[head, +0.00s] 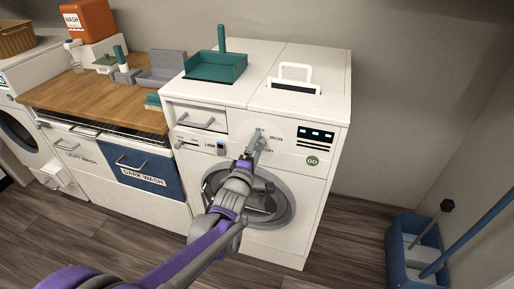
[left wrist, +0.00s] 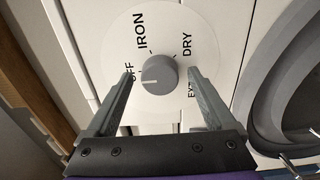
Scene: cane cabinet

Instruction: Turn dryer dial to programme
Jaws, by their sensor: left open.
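The dryer (head: 309,165) is the white machine with a round door at its front. Its dial (left wrist: 159,74) is a grey knob on a white disc with the words OFF, IRON, DRY and one starting with EX. A short pale mark on the knob points to the OFF side; the fingers partly cover OFF and EX. My left gripper (left wrist: 161,77) is open, with one finger on each side of the knob and visible gaps. In the head view my left gripper (head: 258,141) is in front of the panel and mostly hides the dial. My right gripper is not in view.
A GO button (head: 312,160) and a small display (head: 317,133) are right of the dial. The round dryer door (head: 289,205) is below. A blue bin (head: 403,262) stands at the right.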

